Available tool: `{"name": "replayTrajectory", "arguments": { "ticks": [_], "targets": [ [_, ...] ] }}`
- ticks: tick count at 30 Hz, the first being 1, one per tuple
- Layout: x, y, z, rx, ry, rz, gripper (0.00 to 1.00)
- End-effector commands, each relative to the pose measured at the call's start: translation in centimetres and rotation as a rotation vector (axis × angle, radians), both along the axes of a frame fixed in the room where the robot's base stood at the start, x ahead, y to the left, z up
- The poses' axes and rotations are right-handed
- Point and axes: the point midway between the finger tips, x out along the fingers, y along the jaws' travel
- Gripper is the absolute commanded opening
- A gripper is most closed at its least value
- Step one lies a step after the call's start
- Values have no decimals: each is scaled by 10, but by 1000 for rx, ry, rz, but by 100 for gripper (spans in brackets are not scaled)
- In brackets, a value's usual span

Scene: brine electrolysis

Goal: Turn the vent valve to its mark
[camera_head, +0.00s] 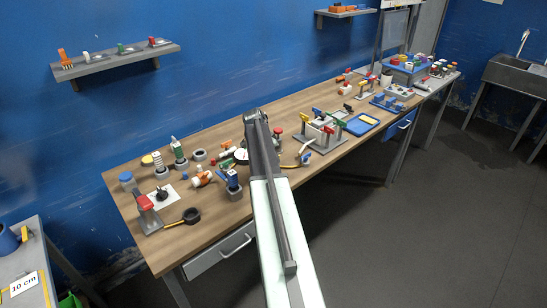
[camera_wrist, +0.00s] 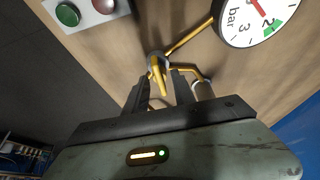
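A yellow lever (camera_wrist: 159,80) with a grey collar shows in the middle of the wrist view, on yellow pipework. It looks like the vent valve handle, but no label or mark can be read. My gripper (camera_wrist: 160,82) points at it, with its two dark fingers apart, one on each side of the lever. Gaps show between the fingers and the lever; I cannot tell whether either touches it. In the head view my arm hides the lever and the fingers.
A round pressure gauge (camera_wrist: 256,18) marked bar is close at the upper right in the wrist view. A grey box with a green button (camera_wrist: 67,15) is at upper left. In the head view, the long wooden bench (camera_head: 225,212) holds several fixtures, including a blue tray (camera_head: 378,123).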

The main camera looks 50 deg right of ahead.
Motion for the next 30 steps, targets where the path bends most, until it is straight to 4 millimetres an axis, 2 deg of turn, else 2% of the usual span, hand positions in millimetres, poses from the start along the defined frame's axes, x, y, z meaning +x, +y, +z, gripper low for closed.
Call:
{"name": "replayTrajectory", "arguments": {
  "ticks": [12,30],
  "targets": [
    [1,25,68,0,1,0,31],
    [2,28,69,0,1,-1,31]
  ]
}}
